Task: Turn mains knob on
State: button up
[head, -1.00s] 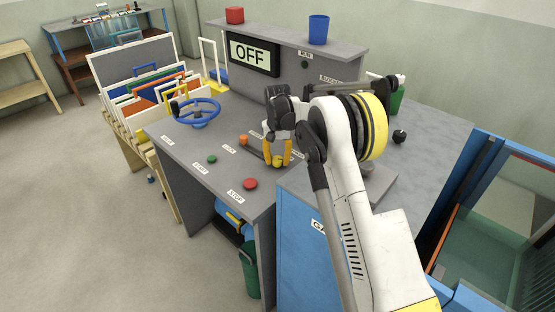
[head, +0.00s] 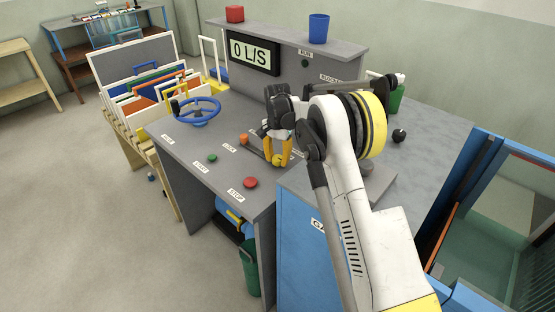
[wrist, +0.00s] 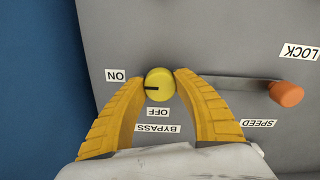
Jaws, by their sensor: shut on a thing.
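The mains knob is a round yellow knob (wrist: 160,84) with a black pointer line, on the grey console top. The display (head: 253,51) reads "0 L/S".
An orange lever knob (wrist: 286,94) on a slot lies right of the knob in the wrist view. A red button (head: 250,182), a green button (head: 212,158) and a blue handwheel (head: 198,111) stand on the console. A raised back panel (head: 340,70) rises behind.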

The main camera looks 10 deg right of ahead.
aim_at(277, 158)
jog(key=o, duration=1.2)
jog(key=shift+c, duration=0.2)
notch_tip(277, 158, up, 12)
